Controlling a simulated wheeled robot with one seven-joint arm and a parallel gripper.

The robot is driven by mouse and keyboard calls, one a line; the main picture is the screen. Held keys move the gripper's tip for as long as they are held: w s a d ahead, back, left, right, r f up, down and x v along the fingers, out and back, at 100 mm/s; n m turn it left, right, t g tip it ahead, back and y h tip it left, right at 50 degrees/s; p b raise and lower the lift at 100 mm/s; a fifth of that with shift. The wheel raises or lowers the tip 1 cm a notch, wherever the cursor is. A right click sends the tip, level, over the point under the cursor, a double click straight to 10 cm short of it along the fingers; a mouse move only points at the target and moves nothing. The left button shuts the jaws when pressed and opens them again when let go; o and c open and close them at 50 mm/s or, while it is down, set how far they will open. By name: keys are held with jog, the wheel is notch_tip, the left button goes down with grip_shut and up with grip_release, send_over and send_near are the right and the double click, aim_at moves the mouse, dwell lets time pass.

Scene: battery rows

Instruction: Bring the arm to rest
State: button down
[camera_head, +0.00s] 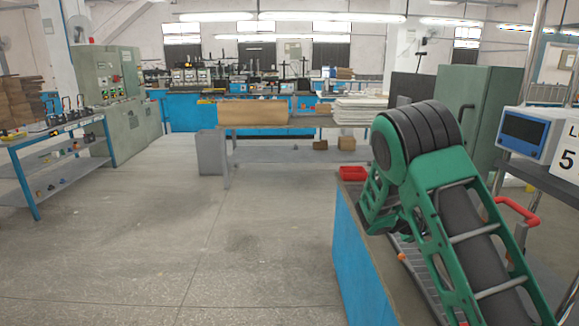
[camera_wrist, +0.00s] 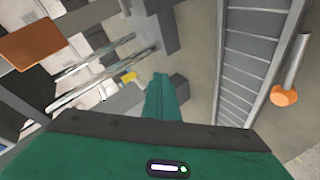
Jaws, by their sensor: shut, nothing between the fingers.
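My green and black arm fills the right of the head view, bent at a thick black ringed joint, above and beside a blue-sided bench (camera_head: 358,262). In the wrist view my gripper (camera_wrist: 162,92) shows as a narrow green pair of fingers pressed together, pointing away from the green wrist body, with nothing held. The fingertips seem clear of anything, though the distance to what lies beyond is hard to tell. In the head view I cannot clearly pick out the fingers among the green links.
A red tray (camera_head: 352,173) sits at the bench's far end. A grey slatted rack (camera_wrist: 250,62) and an orange knob (camera_wrist: 284,96) on a metal rod lie right of the fingers. A monitor (camera_head: 526,132) stands at right. Open floor (camera_head: 200,240) lies left of the bench.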

jog(key=s+a+r+n+y, duration=0.1)
jog(key=s+a+r+y, duration=0.3)
jog(key=s+a, duration=0.45)
jog(key=s+a+r+n+y, duration=0.1)
jog(key=s+a+r+y, duration=0.3)
jog(key=s, duration=0.8)
jog(key=s+a+r+n+y, duration=0.1)
jog(key=s+a+r+y, duration=0.25)
jog(key=s+a, duration=0.5)
jog(key=s+d+f+m+g, duration=0.1)
jog(key=s+d+m+g, duration=0.1)
jog(key=s+d, duration=0.4)
jog(key=s+d+f+m+g, duration=0.1)
jog(key=s+d+m, duration=0.3)
jog(key=s, duration=0.5)
jog(key=shift+s+d+f+g, duration=0.15)
jog(key=shift+d+f+g, duration=0.2)
jog(key=shift+d, duration=0.6)
jog(key=c, duration=1.9)
grip_release()
jog(key=shift+s+d+m+g, duration=0.15)
jog(key=shift+s+m+g, duration=0.05)
jog(key=shift+s, duration=0.45)
jog(key=shift+s+d+m+g, duration=0.15)
jog(key=shift+s+m, duration=0.05)
jog(key=shift+s, duration=0.4)
jog(key=shift+s+a, duration=0.1)
jog(key=shift+s, duration=0.05)
